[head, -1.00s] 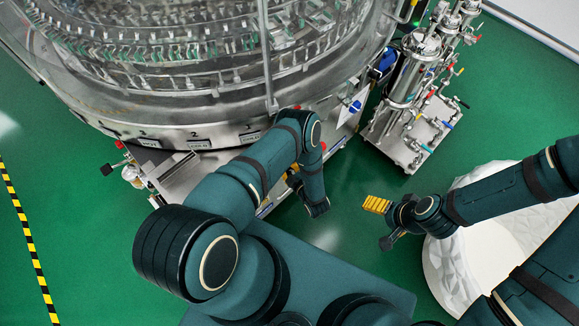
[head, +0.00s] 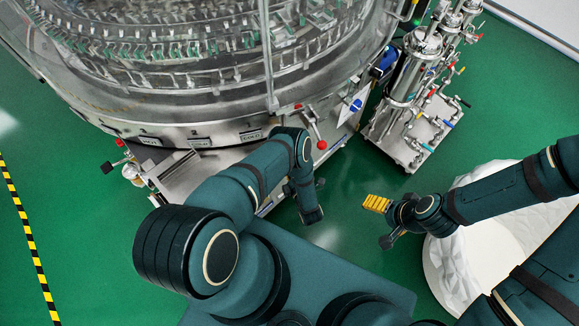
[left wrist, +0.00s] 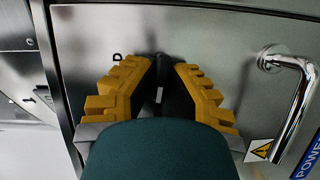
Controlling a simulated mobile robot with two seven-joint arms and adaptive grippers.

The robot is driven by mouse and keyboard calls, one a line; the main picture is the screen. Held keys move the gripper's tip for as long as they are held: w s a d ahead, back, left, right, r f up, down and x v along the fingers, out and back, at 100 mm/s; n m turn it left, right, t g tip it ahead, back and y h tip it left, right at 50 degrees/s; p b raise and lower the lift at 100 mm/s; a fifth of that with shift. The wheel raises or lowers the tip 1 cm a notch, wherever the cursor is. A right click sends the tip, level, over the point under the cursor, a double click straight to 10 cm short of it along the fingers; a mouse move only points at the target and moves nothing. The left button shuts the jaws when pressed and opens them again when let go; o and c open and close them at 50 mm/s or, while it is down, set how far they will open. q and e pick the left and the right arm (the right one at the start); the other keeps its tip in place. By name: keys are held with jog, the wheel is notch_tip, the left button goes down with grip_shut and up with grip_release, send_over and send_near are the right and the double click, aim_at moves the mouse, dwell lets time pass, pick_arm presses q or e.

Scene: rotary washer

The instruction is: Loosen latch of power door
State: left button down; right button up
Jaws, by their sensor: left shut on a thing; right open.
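The power door (left wrist: 220,40) is a brushed steel panel that fills much of the left wrist view. A black latch (left wrist: 158,92) stands on it, between the yellow stepped fingers of my left gripper (left wrist: 160,85). The left gripper is shut on this latch, and the fingers hide part of it. In the head view, my own left arm hides the latch and most of the left gripper. My right gripper (head: 381,223) is open and empty, over the floor at the right and well away from the washer.
A curved chrome handle (left wrist: 296,95), a yellow warning triangle (left wrist: 262,149) and a blue POWER label (left wrist: 310,158) are right of the latch. A piping unit (head: 410,100) stands at the right on green floor.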

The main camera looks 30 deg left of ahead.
pick_arm(q)
jog(key=shift+w, duration=0.1)
dwell(0.3)
jog(key=c, duration=1)
grip_release()
jog(key=o, duration=0.5)
jog(key=shift+n, duration=0.3)
notch_tip(320, 180, up, 9)
jog(key=shift+w+r, duration=0.1)
jog(key=shift+w, duration=0.05)
jog(key=shift+r, duration=0.35)
jog(key=shift+c, duration=0.5)
jog(key=shift+d+r, duration=0.15)
jog(key=shift+r, duration=0.1)
jog(key=c, duration=0.4)
jog(key=shift+f, duration=0.1)
